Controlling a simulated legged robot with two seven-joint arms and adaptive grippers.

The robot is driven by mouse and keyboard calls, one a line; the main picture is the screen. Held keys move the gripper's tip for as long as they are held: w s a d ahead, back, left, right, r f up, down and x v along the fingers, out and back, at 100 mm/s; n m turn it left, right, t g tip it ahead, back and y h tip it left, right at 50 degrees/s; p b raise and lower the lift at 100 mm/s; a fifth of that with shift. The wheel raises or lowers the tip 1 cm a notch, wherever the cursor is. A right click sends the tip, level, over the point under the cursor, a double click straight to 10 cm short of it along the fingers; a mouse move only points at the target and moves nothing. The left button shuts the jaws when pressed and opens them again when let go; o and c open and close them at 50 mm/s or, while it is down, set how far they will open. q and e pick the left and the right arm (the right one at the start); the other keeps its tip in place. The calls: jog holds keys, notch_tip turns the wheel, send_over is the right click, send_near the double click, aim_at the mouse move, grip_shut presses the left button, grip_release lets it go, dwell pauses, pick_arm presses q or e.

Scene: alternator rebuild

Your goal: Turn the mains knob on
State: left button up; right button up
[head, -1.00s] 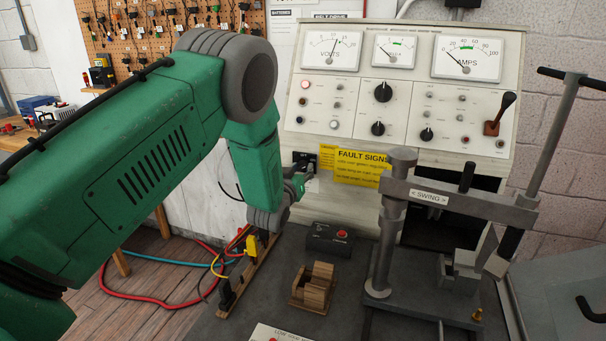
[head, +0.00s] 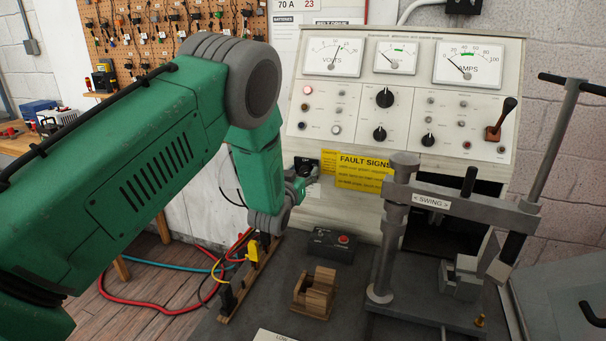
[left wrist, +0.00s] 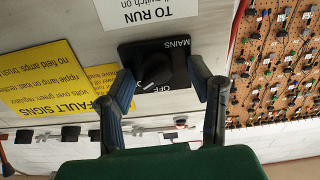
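The mains knob (left wrist: 154,70) is a round black knob on a black plate marked MAINS and OFF. In the left wrist view it sits between the fingers of my left gripper (left wrist: 160,72), which is open with one finger on either side. I cannot tell whether the fingers touch the knob, or which way it points. In the head view my left gripper (head: 299,187) is at the lower left front of the panel, beside the yellow sign. My right gripper is not in view.
The yellow FAULT SIGNS sheet (head: 362,172) is close to the gripper. The control panel (head: 415,110) with dials stands above. The grey SWING clamp (head: 440,200), a wooden block (head: 314,296) and a small black button box (head: 331,244) are on the bench.

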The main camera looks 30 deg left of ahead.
pick_arm(q)
jog(key=shift+f, duration=0.15)
jog(key=shift+s, duration=0.15)
jog(key=v, duration=1.1)
jog(key=shift+s, duration=0.3)
